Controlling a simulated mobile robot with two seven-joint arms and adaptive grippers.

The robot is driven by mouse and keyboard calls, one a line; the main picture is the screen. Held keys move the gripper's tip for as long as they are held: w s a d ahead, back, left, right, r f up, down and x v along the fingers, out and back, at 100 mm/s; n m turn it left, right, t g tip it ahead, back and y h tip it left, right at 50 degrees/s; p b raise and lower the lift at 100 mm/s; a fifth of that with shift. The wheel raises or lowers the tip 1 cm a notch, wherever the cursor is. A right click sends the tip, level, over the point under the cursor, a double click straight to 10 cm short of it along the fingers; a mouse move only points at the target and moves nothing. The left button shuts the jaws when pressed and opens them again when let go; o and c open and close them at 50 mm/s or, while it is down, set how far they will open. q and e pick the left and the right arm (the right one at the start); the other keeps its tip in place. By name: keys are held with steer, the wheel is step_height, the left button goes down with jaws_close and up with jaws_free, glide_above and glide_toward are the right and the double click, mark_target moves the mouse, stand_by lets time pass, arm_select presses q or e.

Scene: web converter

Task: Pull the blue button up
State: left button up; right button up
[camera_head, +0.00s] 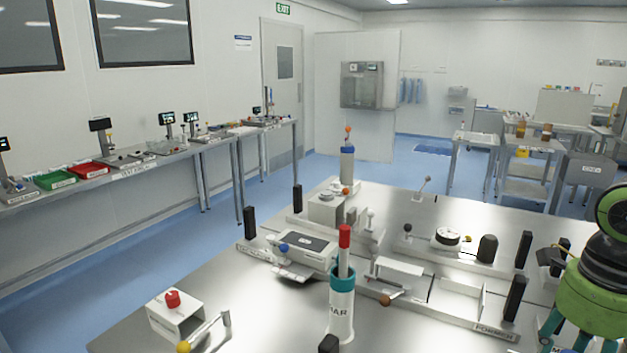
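A round blue knob (284,247), the likely blue button, sits at the front left of a white and grey device (304,250) on the steel table. A post with a blue collar (347,150) stands farther back. My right gripper (565,338) is at the lower right edge, partly cut off, below a green and black arm link. It is far to the right of the blue knob and does not touch it. Whether its fingers are open or shut is unclear. My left gripper is not in view.
The steel table (250,312) holds several fixtures. A white cylinder with a red-topped rod (343,290) stands right of the knob. A white box with a red button (172,299) is at front left. Black upright posts (515,297) stand along the fixtures.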

steer(key=shift+w+r, duration=0.1)
steer(key=shift+r, duration=0.25)
steer(key=o, duration=1.7)
steer(key=shift+f, duration=0.1)
steer(key=shift+r+p, duration=1.95)
steer(key=shift+r, duration=1.1)
steer(key=shift+s+f, duration=0.15)
steer(key=shift+s, duration=0.05)
